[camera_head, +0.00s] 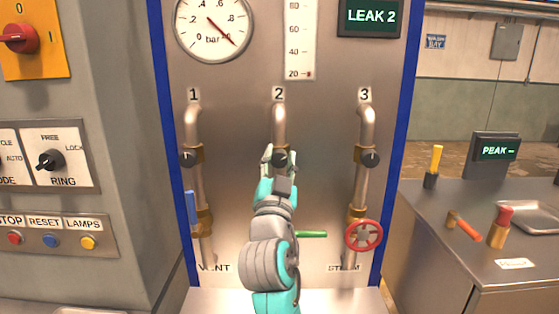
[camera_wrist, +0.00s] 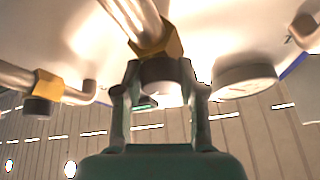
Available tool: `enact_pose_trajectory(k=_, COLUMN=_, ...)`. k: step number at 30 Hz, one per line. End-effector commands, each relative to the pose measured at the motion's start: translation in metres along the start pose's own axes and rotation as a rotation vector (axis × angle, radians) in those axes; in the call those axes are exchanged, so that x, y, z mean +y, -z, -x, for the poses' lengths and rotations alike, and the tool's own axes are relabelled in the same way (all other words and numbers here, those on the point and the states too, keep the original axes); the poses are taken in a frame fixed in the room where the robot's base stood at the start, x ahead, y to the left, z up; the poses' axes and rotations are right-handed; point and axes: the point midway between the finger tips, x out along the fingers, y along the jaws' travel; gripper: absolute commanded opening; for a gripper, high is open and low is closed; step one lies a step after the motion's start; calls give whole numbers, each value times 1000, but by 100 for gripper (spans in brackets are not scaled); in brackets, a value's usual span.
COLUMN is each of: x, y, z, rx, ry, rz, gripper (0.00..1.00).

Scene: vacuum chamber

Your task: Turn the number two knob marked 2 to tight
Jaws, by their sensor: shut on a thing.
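The number two knob (camera_head: 281,159) is a small dark round knob on the middle pipe, under the label 2 (camera_head: 278,93). My gripper (camera_head: 279,156) reaches up to it from below, with one finger on each side. In the wrist view the dark knob (camera_wrist: 158,76) sits between the two fingers of my gripper (camera_wrist: 158,84), below a brass fitting (camera_wrist: 158,42). The fingers are shut on the knob. Its turn mark cannot be made out. My arm hides the lower part of the middle pipe.
A knob under 1 (camera_head: 187,159) and a knob under 3 (camera_head: 371,158) flank it on their pipes. A red handwheel (camera_head: 363,235), a green lever (camera_head: 312,234) and a blue lever (camera_head: 191,208) stand lower. A display (camera_head: 370,17) reads LEAK 2.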

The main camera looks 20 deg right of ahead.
Motion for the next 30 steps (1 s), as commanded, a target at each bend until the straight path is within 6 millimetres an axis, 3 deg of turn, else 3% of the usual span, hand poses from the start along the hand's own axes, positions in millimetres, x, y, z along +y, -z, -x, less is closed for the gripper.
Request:
enact_pose_trajectory(k=10, x=-1, y=-1, z=0, rx=8, ry=-65, rz=-139, gripper=5)
enact_pose_trajectory(k=27, x=0, y=-2, z=0, rx=9, ry=-80, rz=-168, gripper=5)
enact_pose_trajectory(k=28, x=0, y=-2, z=0, rx=9, ry=-80, rz=-168, gripper=42)
enact_pose_trajectory(k=30, x=0, y=-2, z=0, rx=9, ry=-80, rz=-168, gripper=60)
